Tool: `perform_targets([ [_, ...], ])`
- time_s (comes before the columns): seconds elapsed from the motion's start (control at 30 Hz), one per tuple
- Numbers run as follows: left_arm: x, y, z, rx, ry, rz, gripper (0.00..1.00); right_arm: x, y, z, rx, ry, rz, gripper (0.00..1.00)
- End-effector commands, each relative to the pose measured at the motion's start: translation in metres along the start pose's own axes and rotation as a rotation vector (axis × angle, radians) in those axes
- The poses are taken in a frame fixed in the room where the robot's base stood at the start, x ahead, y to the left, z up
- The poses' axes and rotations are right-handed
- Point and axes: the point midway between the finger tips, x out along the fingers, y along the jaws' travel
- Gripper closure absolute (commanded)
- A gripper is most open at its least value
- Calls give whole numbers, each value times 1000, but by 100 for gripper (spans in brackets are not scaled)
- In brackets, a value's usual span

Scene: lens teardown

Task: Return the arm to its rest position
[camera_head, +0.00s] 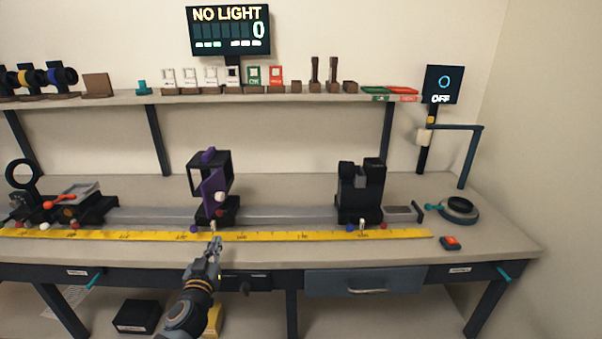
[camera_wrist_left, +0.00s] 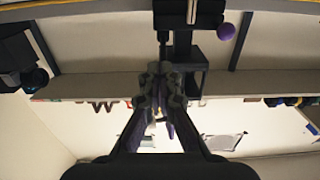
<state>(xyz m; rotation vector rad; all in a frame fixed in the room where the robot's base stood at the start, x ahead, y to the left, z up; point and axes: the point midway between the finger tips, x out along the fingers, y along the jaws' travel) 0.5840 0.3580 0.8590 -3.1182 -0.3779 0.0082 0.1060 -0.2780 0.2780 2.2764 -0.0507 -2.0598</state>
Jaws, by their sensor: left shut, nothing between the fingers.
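My left gripper (camera_head: 215,244) is shut and empty. It is in front of the yellow ruler strip (camera_head: 290,236), near the table's front edge, below the black-and-purple holder (camera_head: 211,190). In the left wrist view its fingers (camera_wrist_left: 160,95) are together in the middle, with nothing held between them. The left arm comes up from the bottom of the head view. My right gripper is not in view.
A grey rail (camera_head: 280,215) runs along the table, with a dark twin-post holder (camera_head: 361,190) at its right. A blue ring stand (camera_head: 459,209) and a red button box (camera_head: 450,243) are at the right end. A shelf (camera_head: 270,98) with small parts spans the back.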

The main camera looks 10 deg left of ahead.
Motion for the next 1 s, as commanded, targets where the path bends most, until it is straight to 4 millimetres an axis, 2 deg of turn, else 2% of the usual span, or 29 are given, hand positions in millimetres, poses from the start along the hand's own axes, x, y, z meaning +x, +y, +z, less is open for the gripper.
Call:
perform_targets([
  [0.07, -10, -2, 10, 1, -45, -36, 100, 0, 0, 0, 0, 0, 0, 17],
  [0.13, -32, -6, 33, 16, -158, -103, 100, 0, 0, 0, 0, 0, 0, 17],
  [0.2, -67, -8, 65, 46, -335, -159, 100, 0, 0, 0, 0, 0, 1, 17],
  [0.3, -116, -2, 101, 98, -576, -164, 100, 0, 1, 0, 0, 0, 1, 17],
  [0.4, -158, 8, 124, 143, -760, -120, 100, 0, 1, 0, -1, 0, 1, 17],
  [0.6, -231, 31, 148, 216, -1038, 26, 100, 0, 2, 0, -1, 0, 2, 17],
  [0.8, -293, 53, 155, 277, -1237, 218, 100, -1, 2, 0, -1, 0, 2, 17],
  [1.0, -276, 47, 207, 276, -1259, 198, 100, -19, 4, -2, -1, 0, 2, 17],
])
